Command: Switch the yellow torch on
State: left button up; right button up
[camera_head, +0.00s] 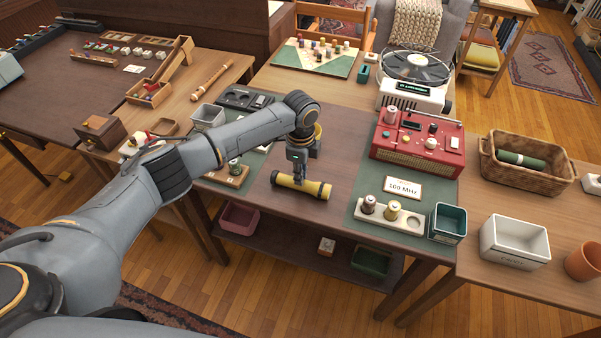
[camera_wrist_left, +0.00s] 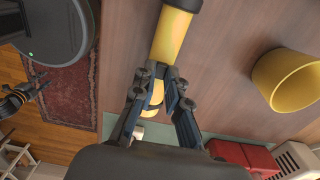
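The yellow torch (camera_head: 316,188) lies on its side on the wooden table, with dark parts at its ends. In the left wrist view the torch (camera_wrist_left: 172,38) runs down from the top edge to between the fingers. My left gripper (camera_head: 298,180) points down at the torch's middle, with its fingertips at the torch. In the left wrist view the gripper (camera_wrist_left: 157,84) has its fingers a little apart, with yellow showing between them. I cannot tell whether they grip the torch. The torch's switch cannot be made out.
A yellow cup (camera_head: 318,132) stands just behind the gripper, and also shows in the left wrist view (camera_wrist_left: 288,80). Right are a red radio (camera_head: 430,160), a holder (camera_head: 372,216) with knobs and a green box (camera_head: 447,222). Table in front of the torch is clear.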

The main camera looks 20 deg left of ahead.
aim_at(305, 182)
pick_arm(q)
grip_shut()
jog(key=shift+d+r+p, duration=0.1)
jog(key=shift+d+p, duration=0.5)
jog(key=shift+d, duration=0.1)
jog(key=o, duration=0.7)
grip_release()
notch_tip(305, 182, up, 12)
